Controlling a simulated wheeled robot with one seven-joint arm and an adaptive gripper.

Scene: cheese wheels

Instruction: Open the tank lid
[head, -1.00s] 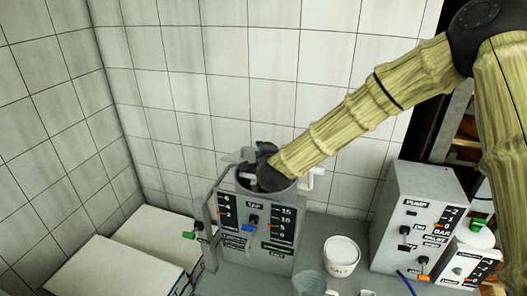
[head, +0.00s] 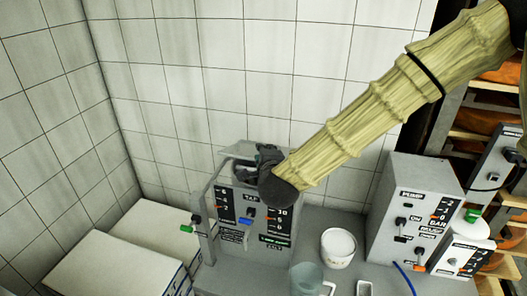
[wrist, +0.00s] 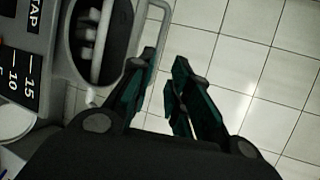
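The grey tank unit (head: 236,235), labelled TAP, stands on the counter in the head view. Its top is mostly hidden by my arm and gripper. A grey flat piece (head: 238,150), perhaps the lid, shows raised behind my gripper. In the wrist view, a dark round opening (wrist: 118,45) with pale bars inside shows at the tank top, and a grey bar loop (wrist: 146,10) runs beside it. My gripper (wrist: 165,58) has its fingers apart with a narrow gap and nothing seen between them. The left finger overlaps the loop; I cannot tell whether they touch.
A pump box (head: 411,222) stands at the right. Pale boxes (head: 115,270) lie at left. The tiled wall (head: 225,75) is close behind.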

